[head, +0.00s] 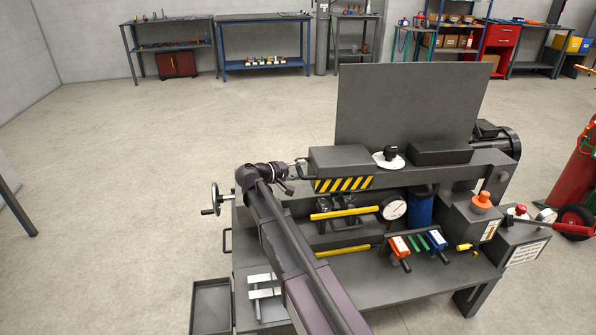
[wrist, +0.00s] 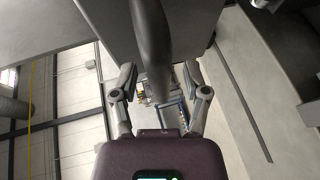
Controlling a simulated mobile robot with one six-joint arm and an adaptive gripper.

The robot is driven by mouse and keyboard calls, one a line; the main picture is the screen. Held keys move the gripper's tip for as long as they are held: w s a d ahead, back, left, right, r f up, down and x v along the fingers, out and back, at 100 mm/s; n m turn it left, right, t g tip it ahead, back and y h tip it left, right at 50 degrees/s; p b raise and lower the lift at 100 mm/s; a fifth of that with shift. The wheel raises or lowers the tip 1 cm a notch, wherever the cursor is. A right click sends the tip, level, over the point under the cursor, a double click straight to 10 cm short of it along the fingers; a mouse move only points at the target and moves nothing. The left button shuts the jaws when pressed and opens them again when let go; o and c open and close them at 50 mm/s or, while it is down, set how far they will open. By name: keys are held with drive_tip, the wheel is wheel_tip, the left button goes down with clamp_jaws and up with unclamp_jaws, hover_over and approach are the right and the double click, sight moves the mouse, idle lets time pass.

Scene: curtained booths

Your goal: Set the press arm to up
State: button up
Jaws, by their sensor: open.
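A grey block with yellow and black stripes (head: 343,185) lies level on top of the machine in the head view; it looks like the press arm. A thin dark handle at its left end is partly hidden by my gripper (head: 291,173). In the wrist view my gripper (wrist: 161,80) is open, with one finger on each side of a dark rounded bar (wrist: 152,45), which looks like that handle. I cannot tell whether the fingers touch it.
A tall grey panel (head: 410,105) stands behind the block. A black knob on a white disc (head: 390,157), a dial gauge (head: 394,208) and orange and blue clamps (head: 400,247) are right of my arm. A handwheel (head: 216,199) sticks out left.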

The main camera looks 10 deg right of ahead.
clamp_jaws()
drive_tip(key=shift+r, duration=0.15)
